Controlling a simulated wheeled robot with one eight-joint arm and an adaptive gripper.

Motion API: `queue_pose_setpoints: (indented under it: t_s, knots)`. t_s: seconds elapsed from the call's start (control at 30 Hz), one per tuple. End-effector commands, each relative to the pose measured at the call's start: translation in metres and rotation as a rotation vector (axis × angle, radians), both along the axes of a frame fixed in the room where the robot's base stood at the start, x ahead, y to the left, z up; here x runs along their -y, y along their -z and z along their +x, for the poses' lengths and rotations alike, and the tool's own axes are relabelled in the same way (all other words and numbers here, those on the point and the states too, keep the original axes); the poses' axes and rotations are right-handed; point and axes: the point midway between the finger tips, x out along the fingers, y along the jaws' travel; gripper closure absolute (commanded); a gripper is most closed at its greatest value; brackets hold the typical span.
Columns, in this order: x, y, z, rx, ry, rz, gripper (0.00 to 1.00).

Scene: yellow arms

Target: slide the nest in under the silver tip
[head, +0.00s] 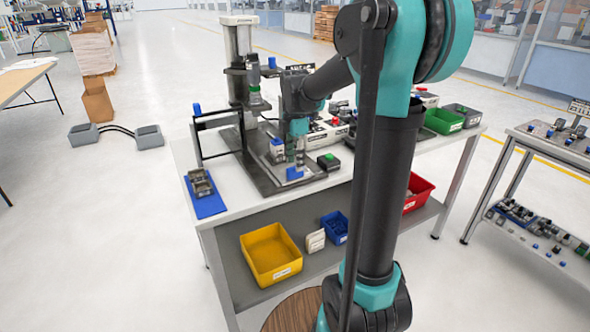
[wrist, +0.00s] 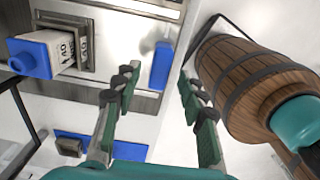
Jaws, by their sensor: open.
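The press stands at the back left of the bench in the head view, with its silver tip (head: 255,98) pointing down above the metal base plate. The nest (wrist: 88,40) looks like a grey metal frame around a white, blue-ended labelled block (wrist: 50,58); in the head view this block (head: 277,148) stands in front of the tip and to its right. An upright blue tab (wrist: 160,65) on the metal plate also shows in the head view (head: 294,174). My gripper (wrist: 160,92) is open, its fingers either side of the tab's near end. Contact cannot be told.
A blue mat (head: 213,208) with grey parts lies at the bench's left end. A black box with a green button (head: 328,162) stands just right of the base plate. Green (head: 443,121) and grey bins stand at the right end; yellow (head: 270,254) and red bins sit below.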

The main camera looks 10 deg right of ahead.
Motion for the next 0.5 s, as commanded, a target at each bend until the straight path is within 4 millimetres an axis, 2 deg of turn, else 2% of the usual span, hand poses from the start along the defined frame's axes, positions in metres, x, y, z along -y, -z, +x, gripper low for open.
queue_pose_setpoints:
  t_s: [0.2, 0.5]
  knots:
    - [0.000, 0.028, 0.000, 0.000, 0.000, 0.000, 0.59]
    - [0.000, 0.037, 0.000, 0.000, 0.000, 0.000, 0.59]
